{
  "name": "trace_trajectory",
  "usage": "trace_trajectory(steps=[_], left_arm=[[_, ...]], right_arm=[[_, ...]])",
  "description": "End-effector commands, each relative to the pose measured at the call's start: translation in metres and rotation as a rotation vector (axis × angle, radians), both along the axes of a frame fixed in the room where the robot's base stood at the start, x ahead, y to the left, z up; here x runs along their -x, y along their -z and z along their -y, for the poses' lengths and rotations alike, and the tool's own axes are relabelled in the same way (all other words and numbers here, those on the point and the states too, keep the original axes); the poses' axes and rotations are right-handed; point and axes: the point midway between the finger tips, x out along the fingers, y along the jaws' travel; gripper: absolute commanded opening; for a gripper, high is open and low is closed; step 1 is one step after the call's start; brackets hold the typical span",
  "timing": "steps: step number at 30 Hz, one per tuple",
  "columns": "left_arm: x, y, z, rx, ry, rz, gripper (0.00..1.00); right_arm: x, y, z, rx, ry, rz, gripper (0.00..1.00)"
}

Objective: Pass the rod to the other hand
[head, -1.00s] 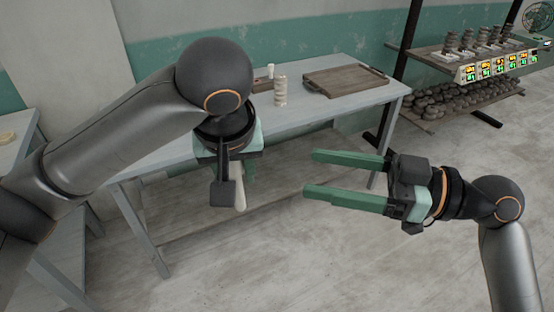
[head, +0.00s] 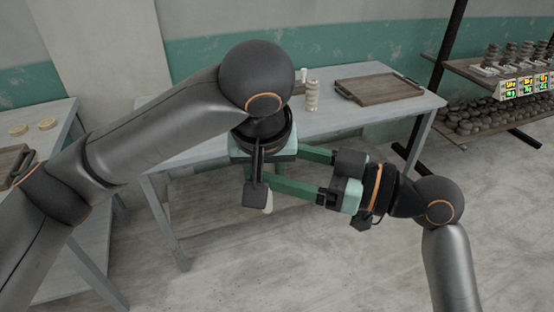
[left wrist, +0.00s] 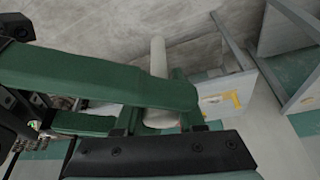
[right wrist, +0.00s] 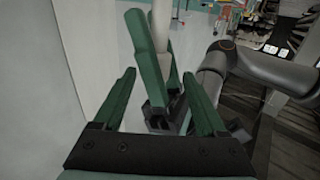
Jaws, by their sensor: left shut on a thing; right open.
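The rod is a pale cream cylinder. Its lower end (head: 267,203) shows below my left gripper in the head view, and more of it (left wrist: 158,58) shows in the left wrist view. My left gripper (right wrist: 160,60) points down and is shut on the rod; its tips are mostly hidden in the head view. My right gripper (head: 282,170) is open beside it, its fingers reaching in from the right. In the right wrist view the rod (right wrist: 161,22) and left fingers appear between the right fingers; I cannot tell whether they touch.
A grey table (head: 405,108) stands behind the grippers with a stacked pale cylinder (head: 313,95) and a wooden tray (head: 378,90). Another table (head: 62,128) with pale discs is at left. A shelf (head: 490,75) is at back right. Floor is clear below.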

Motion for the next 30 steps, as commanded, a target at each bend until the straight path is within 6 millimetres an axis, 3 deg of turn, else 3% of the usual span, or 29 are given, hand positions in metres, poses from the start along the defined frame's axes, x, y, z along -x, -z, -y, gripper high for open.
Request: trace_trajectory(steps=[5, 24, 25, 30], left_arm=[[0.0000, -0.0002, 0.0001, 0.000, 0.000, 0.000, 0.00], [0.0008, 0.0000, 0.0000, -0.001, 0.001, -0.001, 0.00], [0.0008, 0.0000, 0.0000, -0.001, 0.001, -0.001, 0.00], [0.0006, 0.0000, 0.0000, -0.001, 0.001, -0.001, 0.00]], right_arm=[[-0.0001, 0.0000, 0.0001, 0.000, 0.000, 0.000, 0.72], [-0.0021, 0.0003, 0.0020, 0.000, 0.008, -0.001, 0.01], [-0.0022, 0.0003, 0.0020, 0.000, 0.008, -0.001, 0.60], [-0.0015, 0.0001, 0.0015, -0.001, 0.006, -0.001, 0.74]])
